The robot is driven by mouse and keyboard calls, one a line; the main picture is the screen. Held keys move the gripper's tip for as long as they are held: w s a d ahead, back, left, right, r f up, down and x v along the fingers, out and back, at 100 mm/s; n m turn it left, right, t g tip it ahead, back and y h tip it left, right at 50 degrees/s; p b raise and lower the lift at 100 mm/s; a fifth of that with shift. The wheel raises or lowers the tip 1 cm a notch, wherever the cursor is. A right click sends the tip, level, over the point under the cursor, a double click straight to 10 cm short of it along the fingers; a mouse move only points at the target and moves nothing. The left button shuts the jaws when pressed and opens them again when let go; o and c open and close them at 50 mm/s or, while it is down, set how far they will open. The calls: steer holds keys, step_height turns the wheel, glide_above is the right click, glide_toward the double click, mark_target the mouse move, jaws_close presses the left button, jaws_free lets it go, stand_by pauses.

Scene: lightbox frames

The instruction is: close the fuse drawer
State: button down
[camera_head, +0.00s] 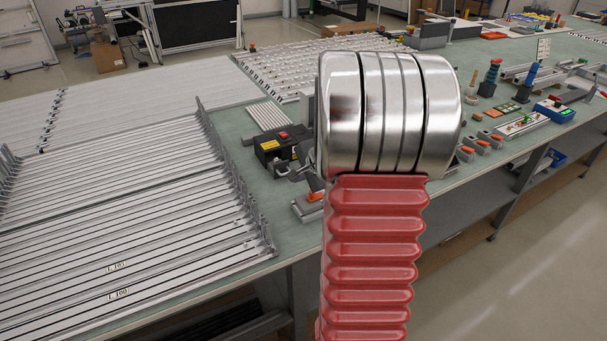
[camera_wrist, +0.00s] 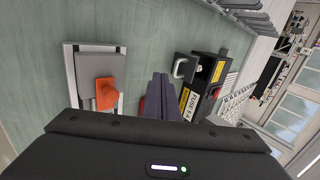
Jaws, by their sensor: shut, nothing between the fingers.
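The fuse box is a black unit with yellow labels. In the wrist view the fuse box (camera_wrist: 208,72) lies right of my fingers, and one label reads like FUSE 5A. A pale grey loop handle (camera_wrist: 181,69) stands out on its left side, on the drawer side. How far the drawer is out I cannot tell. My gripper (camera_wrist: 160,76) is shut and empty, its dark fingers left of the box and near the handle, seemingly apart from it. In the head view the fuse box (camera_head: 279,146) sits on the bench, and my arm hides most of the gripper.
A grey switch block with an orange knob (camera_wrist: 106,92) lies left of my fingers in the wrist view. The green bench top (camera_head: 238,122) is clear just left of the box. Metal rail racks (camera_head: 130,200) fill the left. Tools and small devices stand right of my arm.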

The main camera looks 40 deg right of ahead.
mark_target(280, 168)
steer(key=w, duration=0.1)
steer(key=w+f, duration=0.2)
steer(key=shift+w+d, duration=0.2)
steer(key=shift+d, duration=0.2)
steer(key=shift+w+d+f, duration=0.1)
steer(key=shift+w+d, duration=0.1)
steer(key=shift+w, duration=0.5)
steer(key=shift+w, duration=0.1)
